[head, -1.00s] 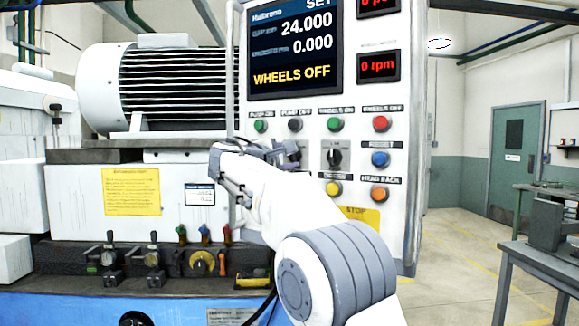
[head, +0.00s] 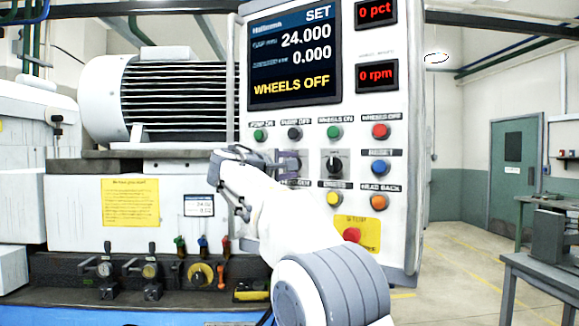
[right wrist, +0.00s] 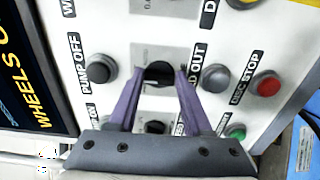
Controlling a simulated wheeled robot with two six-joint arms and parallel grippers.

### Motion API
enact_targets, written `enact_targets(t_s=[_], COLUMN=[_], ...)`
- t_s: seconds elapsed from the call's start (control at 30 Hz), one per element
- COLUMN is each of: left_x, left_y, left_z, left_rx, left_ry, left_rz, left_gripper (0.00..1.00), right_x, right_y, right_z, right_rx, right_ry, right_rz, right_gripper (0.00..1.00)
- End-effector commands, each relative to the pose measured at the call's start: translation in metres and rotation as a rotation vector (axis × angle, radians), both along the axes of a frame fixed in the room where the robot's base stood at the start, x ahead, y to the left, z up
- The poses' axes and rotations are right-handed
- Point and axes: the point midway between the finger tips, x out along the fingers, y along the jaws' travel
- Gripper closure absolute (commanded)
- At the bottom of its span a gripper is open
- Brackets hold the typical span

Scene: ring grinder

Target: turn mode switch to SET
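My right gripper (head: 290,167) is at the control panel (head: 403,110), its two purple fingers reaching in below the black pump-off button. In the right wrist view the gripper (right wrist: 160,72) is open, one finger on each side of a black rotary knob (right wrist: 160,73). I cannot tell whether the fingers touch it. Its plate lettering is too small to read, and its pointer direction is not clear. Another black rotary switch (head: 333,165) stands to the right in the head view. The screen (head: 294,55) reads SET at its top and WHEELS OFF. My left gripper is not in view.
Close around the knob are the black pump-off button (right wrist: 100,68), a grey button (right wrist: 215,78) and a red disc-stop button (right wrist: 265,82). A red stop button (head: 351,235) on yellow sits lower on the panel. Several levers stand at lower left.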

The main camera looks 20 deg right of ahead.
Motion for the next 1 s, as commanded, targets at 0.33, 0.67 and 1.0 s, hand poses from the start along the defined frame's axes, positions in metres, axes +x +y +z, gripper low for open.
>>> enact_targets(t_s=[0.33, 0.67, 1.0], left_x=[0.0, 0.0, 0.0], left_y=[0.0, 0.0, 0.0], left_z=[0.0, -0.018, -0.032], left_rx=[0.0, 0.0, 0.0], left_ry=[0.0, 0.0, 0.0], left_rz=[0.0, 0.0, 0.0], left_gripper=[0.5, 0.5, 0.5], right_x=[0.0, -0.026, -0.063], right_y=[0.0, 0.032, 0.075], right_z=[0.0, -0.003, -0.001], right_rx=[-0.001, 0.0, -0.001], right_ry=[0.001, -0.001, 0.001], right_rz=[0.0, 0.006, 0.003], right_gripper=[0.22, 0.22, 0.22])
